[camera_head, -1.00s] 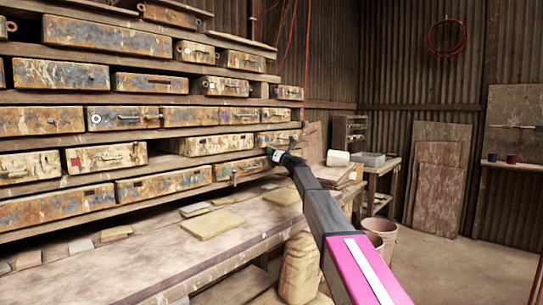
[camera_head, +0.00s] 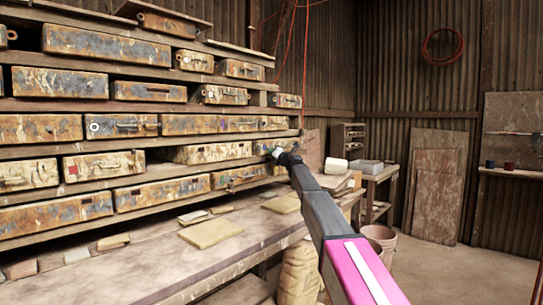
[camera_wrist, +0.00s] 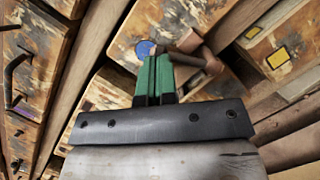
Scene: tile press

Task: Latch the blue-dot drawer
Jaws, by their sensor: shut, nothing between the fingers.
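The blue-dot drawer is a worn, rust-stained box front. Its blue dot (camera_wrist: 145,48) shows in the wrist view just beyond and left of my fingertips. A brownish metal latch piece (camera_wrist: 197,55) sits right of the dot, close to my fingers; I cannot tell whether they touch. My gripper (camera_wrist: 156,70) has green fingers that are shut with nothing between them. In the head view my gripper (camera_head: 277,153) is at the right end of a lower drawer row and hides part of the drawer front there.
Several other worn drawers (camera_head: 105,42) fill the shelves to the left. A drawer with a yellow square (camera_wrist: 278,57) is at the right in the wrist view. A wooden bench (camera_head: 140,262) runs below the shelves. Open floor (camera_head: 450,268) lies to the right.

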